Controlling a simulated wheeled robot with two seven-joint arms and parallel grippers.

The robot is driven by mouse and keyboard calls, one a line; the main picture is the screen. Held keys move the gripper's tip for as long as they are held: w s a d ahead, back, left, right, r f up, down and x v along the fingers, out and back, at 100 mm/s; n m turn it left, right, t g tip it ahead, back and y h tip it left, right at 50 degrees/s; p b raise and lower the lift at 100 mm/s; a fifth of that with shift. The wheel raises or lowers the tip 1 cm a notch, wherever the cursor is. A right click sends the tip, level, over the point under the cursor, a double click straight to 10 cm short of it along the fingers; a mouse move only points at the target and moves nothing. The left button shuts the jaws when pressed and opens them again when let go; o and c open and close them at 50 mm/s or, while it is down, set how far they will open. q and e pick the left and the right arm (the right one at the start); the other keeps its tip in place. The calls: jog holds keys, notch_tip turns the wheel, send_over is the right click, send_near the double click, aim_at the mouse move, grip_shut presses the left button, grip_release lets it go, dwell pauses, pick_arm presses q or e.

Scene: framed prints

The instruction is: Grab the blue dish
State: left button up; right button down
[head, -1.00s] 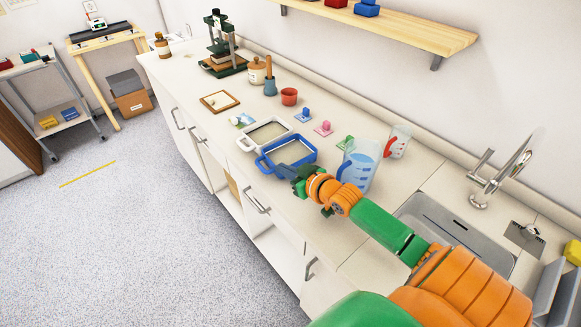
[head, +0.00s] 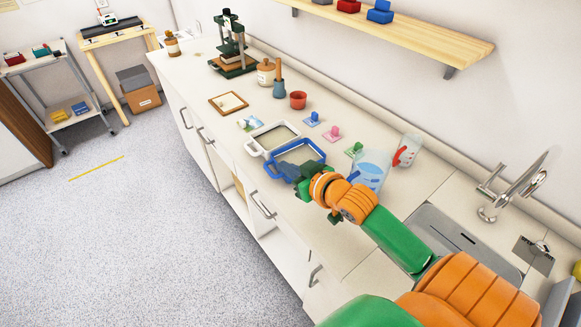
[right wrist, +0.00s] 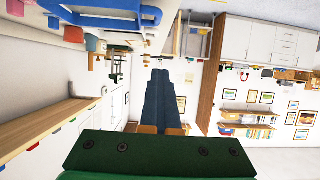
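The blue dish (head: 270,168) is a rectangular tray with handles, on the counter (head: 215,125) beside a white dish of similar shape (head: 257,150). My right gripper (head: 290,174) reaches over the blue dish's near right side in the head view and covers part of it. In the right wrist view its long dark fingers (right wrist: 161,80) lie together with no clear gap and nothing seen between them. The blue dish's rim (right wrist: 100,20) shows at the top left of that view, apart from the fingertips. My left gripper is not in view.
A clear pitcher with a blue handle (head: 372,170) stands close beside my right wrist. A red-handled jug (head: 407,150) is behind it. Small pink (head: 333,133), blue and green pieces lie behind the dishes. A sink (head: 465,240) is at right.

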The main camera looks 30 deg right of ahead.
jog(key=s+a+r+p, duration=0.3)
jog(key=s+a+r, duration=0.1)
jog(key=s+a, duration=0.1)
jog(key=shift+s+a, duration=0.35)
jog(key=shift+a, duration=0.55)
jog(key=shift+f, duration=0.1)
jog(key=shift+c, duration=1.6)
grip_release()
